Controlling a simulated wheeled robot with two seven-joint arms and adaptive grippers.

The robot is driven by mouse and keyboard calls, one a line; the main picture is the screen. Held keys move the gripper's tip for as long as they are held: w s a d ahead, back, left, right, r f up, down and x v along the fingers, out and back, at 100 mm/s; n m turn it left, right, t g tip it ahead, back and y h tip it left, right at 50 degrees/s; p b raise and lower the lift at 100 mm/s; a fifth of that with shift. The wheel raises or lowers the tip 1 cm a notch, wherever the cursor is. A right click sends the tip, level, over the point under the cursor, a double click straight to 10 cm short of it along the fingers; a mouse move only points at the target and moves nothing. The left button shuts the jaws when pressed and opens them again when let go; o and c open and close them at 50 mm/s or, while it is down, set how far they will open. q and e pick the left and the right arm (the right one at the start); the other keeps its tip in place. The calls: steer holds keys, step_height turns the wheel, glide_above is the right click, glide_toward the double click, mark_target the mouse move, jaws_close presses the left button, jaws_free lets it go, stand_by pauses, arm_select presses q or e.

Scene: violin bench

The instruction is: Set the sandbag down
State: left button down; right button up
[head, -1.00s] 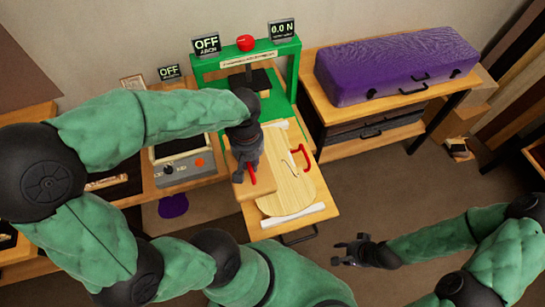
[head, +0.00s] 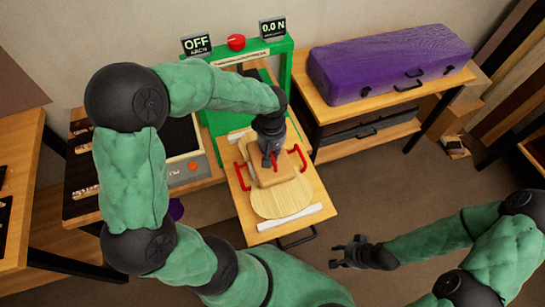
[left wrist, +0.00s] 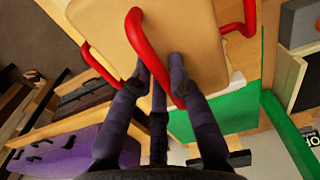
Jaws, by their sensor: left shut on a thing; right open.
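The sandbag is a tan block (head: 284,179) with a red handle, in the head view over the upper part of the pale violin plate (head: 283,204). My left gripper (head: 271,162) is above it, shut on its handle. In the left wrist view the fingers (left wrist: 155,75) close around the red handle, and the tan sandbag (left wrist: 195,35) fills the upper middle. I cannot tell whether its underside touches the plate; the gripper hides part of it. My right gripper (head: 352,252) is open and empty, at the lower right, away from the bench.
Red clamps (head: 242,176) stand on both sides of the plate on the wooden board (head: 319,212). A white strip (head: 290,217) lies at its front. A green press frame (head: 289,85) rises behind. A purple case (head: 390,65) rests on the right bench.

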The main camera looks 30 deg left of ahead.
arm_select(q)
steer(key=shift+w+f, duration=0.2)
steer(key=shift+w+f+b, duration=0.1)
steer(key=shift+f+b, duration=0.3)
steer(key=shift+f, duration=1.1)
steer(key=shift+f, duration=0.15)
steer(key=c, duration=1.2)
jaws_free()
steer(key=shift+r, duration=0.35)
step_height(320, 180, up, 12)
steer(key=p, duration=0.2)
steer(key=shift+f+p, duration=0.25)
steer(key=shift+p, duration=0.05)
